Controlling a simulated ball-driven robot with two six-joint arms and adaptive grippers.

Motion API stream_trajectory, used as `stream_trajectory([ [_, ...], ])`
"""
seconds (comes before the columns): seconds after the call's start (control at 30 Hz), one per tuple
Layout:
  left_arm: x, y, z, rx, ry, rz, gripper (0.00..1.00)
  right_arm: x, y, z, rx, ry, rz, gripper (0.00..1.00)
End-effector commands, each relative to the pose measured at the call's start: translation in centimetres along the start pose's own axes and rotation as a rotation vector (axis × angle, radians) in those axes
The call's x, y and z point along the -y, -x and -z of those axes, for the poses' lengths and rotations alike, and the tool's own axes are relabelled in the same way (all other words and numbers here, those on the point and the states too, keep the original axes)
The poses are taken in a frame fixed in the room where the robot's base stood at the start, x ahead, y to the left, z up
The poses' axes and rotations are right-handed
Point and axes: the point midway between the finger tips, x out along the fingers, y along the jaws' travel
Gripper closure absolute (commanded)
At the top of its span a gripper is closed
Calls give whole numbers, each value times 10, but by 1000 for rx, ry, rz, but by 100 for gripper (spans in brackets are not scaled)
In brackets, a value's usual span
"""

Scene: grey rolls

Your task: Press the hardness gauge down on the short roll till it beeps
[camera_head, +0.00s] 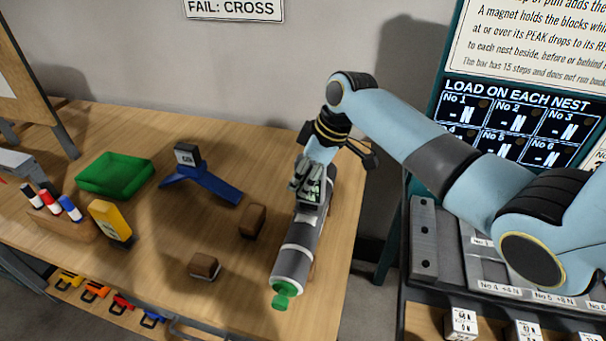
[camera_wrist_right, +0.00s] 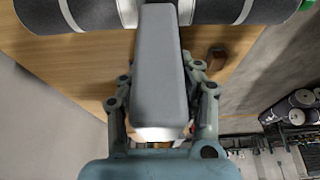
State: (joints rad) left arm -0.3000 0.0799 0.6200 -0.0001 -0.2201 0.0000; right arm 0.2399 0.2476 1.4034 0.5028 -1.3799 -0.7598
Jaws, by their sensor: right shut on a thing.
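The grey roll (camera_head: 298,250) lies at the right end of the wooden table, with pale bands and a green end piece (camera_head: 283,294) toward the front. It also spans the top of the right wrist view (camera_wrist_right: 85,12). My right gripper (camera_head: 313,180) is above the roll's far half, shut on the grey hardness gauge (camera_head: 311,196), whose small display faces up. In the right wrist view the gauge (camera_wrist_right: 160,70) is a long grey block between the fingers, its far end over the roll. I cannot tell whether it presses on the roll. My left gripper is out of view.
Left of the roll are two brown blocks (camera_head: 252,221) (camera_head: 204,267), a blue stand (camera_head: 200,182) with a small display, a yellow device (camera_head: 110,222) and a green tray (camera_head: 115,174). A metal bench (camera_head: 424,250) stands to the right, beyond a gap.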

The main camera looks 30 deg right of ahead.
Motion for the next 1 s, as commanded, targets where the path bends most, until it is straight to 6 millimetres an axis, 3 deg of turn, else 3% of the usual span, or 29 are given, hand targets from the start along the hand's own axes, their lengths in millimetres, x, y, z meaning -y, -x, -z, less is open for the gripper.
stream_trajectory([
  [0.2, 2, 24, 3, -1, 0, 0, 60, -1, 24, 11, -5, 2, -5, 100],
  [0.7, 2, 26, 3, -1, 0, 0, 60, -2, 59, 26, -8, 3, -6, 100],
  [1.0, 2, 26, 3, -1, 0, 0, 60, -2, 62, 26, -6, 3, -5, 100],
])
